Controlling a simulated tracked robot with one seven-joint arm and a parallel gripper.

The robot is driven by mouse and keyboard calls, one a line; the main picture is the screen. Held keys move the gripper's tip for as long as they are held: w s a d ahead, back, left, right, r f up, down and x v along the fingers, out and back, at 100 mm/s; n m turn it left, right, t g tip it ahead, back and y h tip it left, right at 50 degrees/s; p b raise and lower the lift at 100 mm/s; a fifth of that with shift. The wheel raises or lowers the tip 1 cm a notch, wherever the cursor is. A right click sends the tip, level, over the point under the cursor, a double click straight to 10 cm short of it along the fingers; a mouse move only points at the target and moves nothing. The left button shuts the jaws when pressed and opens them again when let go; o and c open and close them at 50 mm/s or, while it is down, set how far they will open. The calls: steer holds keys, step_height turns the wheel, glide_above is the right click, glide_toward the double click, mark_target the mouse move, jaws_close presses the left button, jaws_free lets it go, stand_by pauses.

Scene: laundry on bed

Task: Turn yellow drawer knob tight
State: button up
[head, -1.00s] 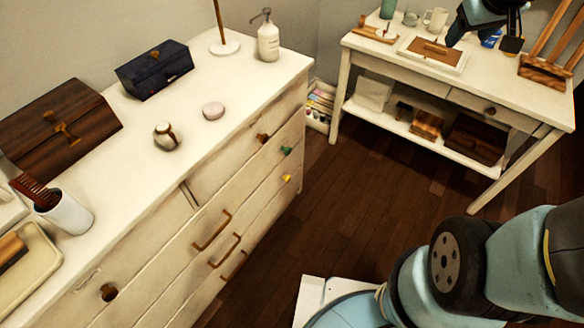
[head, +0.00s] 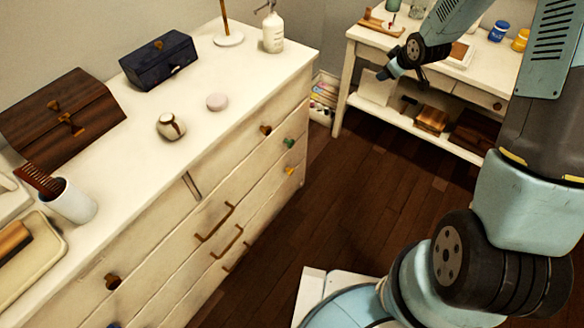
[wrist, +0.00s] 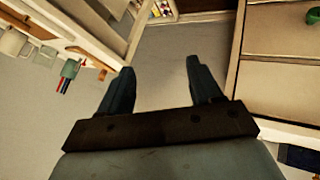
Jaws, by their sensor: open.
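The yellow knob (head: 290,171) sits on the lowest drawer at the right end of the white dresser (head: 150,245). A green knob (head: 289,143) is above it and a brown knob (head: 265,129) is higher still. My gripper (head: 383,74) is in the air right of the dresser, well apart from the yellow knob. In the wrist view my gripper (wrist: 153,80) shows two separated fingers with nothing between them. The wrist view also shows the green knob (wrist: 313,16) at the upper right edge. The yellow knob cannot be made out there.
A white side table (head: 350,60) with a lower shelf of boxes stands at the back right, behind my gripper. A box of colourful items (head: 323,98) is between it and the dresser. Dark floor (head: 350,190) between them is clear. Curved handles (head: 215,222) protrude from the dresser.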

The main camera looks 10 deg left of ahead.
steer(key=a+f+n+y, duration=0.1)
steer(key=a+f, duration=0.2)
steer(key=f, duration=0.4)
steer(key=a+f+n+y, duration=0.2)
steer(key=a+f, duration=0.1)
steer(key=f, duration=0.5)
steer(key=n+y, duration=0.2)
steer(key=y, duration=0.4)
glide_toward(292, 172)
steer(key=x, duration=0.9)
steer(key=shift+a+f, duration=0.1)
steer(key=shift+f, duration=0.05)
steer(key=shift+c, duration=0.5)
steer(key=c, duration=0.9)
steer(key=shift+w, duration=0.15)
